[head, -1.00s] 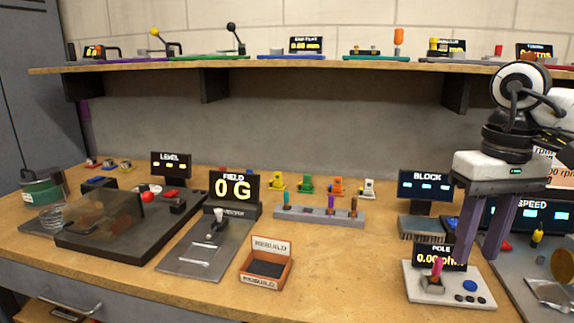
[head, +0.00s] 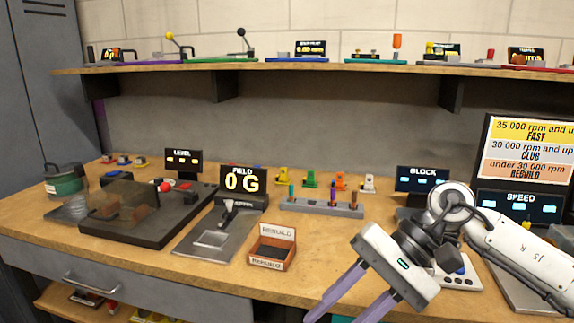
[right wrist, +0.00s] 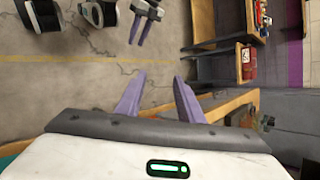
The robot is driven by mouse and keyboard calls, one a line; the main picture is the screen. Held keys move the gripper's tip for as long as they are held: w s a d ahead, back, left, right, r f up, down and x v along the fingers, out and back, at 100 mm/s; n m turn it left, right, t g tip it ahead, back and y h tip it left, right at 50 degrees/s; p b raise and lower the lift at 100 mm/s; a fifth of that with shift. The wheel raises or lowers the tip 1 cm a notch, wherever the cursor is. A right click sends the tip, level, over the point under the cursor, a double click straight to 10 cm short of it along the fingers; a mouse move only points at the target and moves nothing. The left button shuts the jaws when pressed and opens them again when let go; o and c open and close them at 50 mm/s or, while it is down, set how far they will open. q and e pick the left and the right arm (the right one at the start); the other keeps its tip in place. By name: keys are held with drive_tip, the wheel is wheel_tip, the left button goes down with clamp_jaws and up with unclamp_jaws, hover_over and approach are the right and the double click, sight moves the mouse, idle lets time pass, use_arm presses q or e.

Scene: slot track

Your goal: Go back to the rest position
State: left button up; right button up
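My right gripper (head: 342,310) is in front of the workbench's near edge in the head view, tilted, its purple fingers pointing down and left. The fingers are apart with nothing between them. In the right wrist view the same gripper (right wrist: 159,76) is open and empty above the floor. A second purple-fingered gripper, my left gripper (right wrist: 143,32), shows small at the top of that view, fingers apart and empty. It is outside the head view.
The wooden workbench (head: 325,262) carries the FIELD display (head: 242,180), a small REBUILD box (head: 272,248), a peg rack (head: 318,206) and the BLOCK display (head: 422,180). My right arm partly covers the POLE stand (head: 465,277). Bare floor (right wrist: 70,85) lies below the right gripper.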

drive_tip(key=s+a+r+m+t+y, duration=0.2)
drive_tip(key=a+r+m+y, duration=0.2)
drive_tip(key=a+m+y, duration=0.95)
drive_tip(key=w+d+f+m+t+h+p, duration=0.1)
drive_tip(key=w+d+f+m+t+h, duration=0.3)
drive_tip(key=m+t, duration=0.75)
drive_tip(key=w+d+f+m+t+h+p, duration=0.15)
drive_tip(key=d+f+m+t+h, duration=0.35)
drive_tip(key=m, duration=1.3)
drive_tip(key=s+d+f+m+h, duration=0.2)
drive_tip(key=d+f+m+h, duration=0.45)
drive_tip(key=f+m, duration=0.4)
drive_tip(key=s+d+f+m+g+h, duration=0.2)
drive_tip(key=s+d+f+m+g, duration=0.1)
drive_tip(key=s+f+m, duration=0.3)
drive_tip(key=s+d+f+m+g+h, duration=0.2)
drive_tip(key=s+f+m, duration=0.4)
drive_tip(key=s+f, duration=0.5)
drive_tip(key=shift+d+f+m+g, duration=0.2)
drive_tip(key=shift+d+m+g, duration=0.15)
drive_tip(key=shift+d+g, duration=0.6)
